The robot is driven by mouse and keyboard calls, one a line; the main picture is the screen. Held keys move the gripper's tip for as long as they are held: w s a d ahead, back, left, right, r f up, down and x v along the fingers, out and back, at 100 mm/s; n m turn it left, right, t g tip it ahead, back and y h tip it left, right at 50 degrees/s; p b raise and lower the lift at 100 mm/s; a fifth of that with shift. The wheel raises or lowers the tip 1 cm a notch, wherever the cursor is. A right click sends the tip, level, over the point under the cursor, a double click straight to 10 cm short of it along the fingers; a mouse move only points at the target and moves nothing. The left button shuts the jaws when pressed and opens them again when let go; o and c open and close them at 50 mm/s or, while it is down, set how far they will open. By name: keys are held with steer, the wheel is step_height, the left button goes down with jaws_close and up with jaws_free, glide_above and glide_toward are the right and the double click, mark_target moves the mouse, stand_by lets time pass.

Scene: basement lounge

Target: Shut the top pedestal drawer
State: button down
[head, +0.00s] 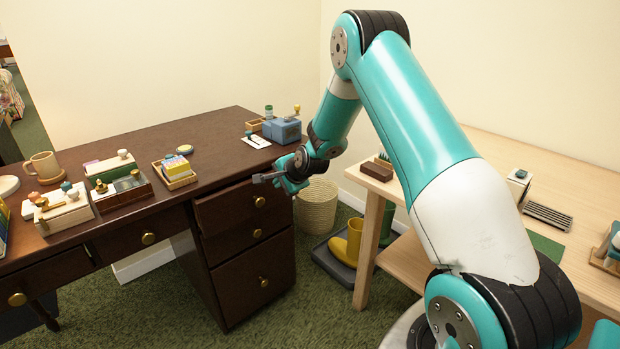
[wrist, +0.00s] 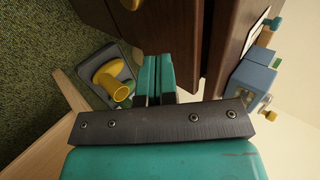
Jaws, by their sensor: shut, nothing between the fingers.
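The dark wood desk's pedestal has a stack of drawers with round brass knobs. The top pedestal drawer (head: 228,208) seems to stand out slightly from under the desktop. How far is hard to tell. It also shows as a brown front in the wrist view (wrist: 182,38), with a dark gap between it and the desktop edge. My gripper (head: 258,179) is shut and empty, near the drawer's upper edge towards its right end. In the wrist view its closed teal fingers (wrist: 155,60) point at the pedestal. Whether they touch the drawer is unclear.
A blue box (head: 282,130) and small trays stand on the desktop (head: 215,150). A light wood table (head: 480,180) stands at the right. Green carpet is clear before the pedestal.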

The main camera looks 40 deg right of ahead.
mark_target(237, 191)
steer(key=v, duration=0.9)
steer(key=s+a+f+t+b, duration=0.3)
steer(key=a+f+t+b, duration=0.65)
steer(key=b, duration=1.45)
steer(key=shift+g+y, duration=0.3)
steer(key=shift+g, duration=0.15)
steer(key=w+p, duration=0.4)
steer(key=w+a+r+p, duration=0.1)
steer(key=w+p, duration=0.2)
steer(key=w, duration=0.1)
steer(key=w+p, duration=0.4)
steer(key=shift+w+a+r+p, duration=0.1)
steer(key=shift+a+r+p, duration=0.1)
steer(key=shift+r+p, duration=0.15)
steer(key=shift+w+f, duration=0.2)
steer(key=shift+w, duration=0.5)
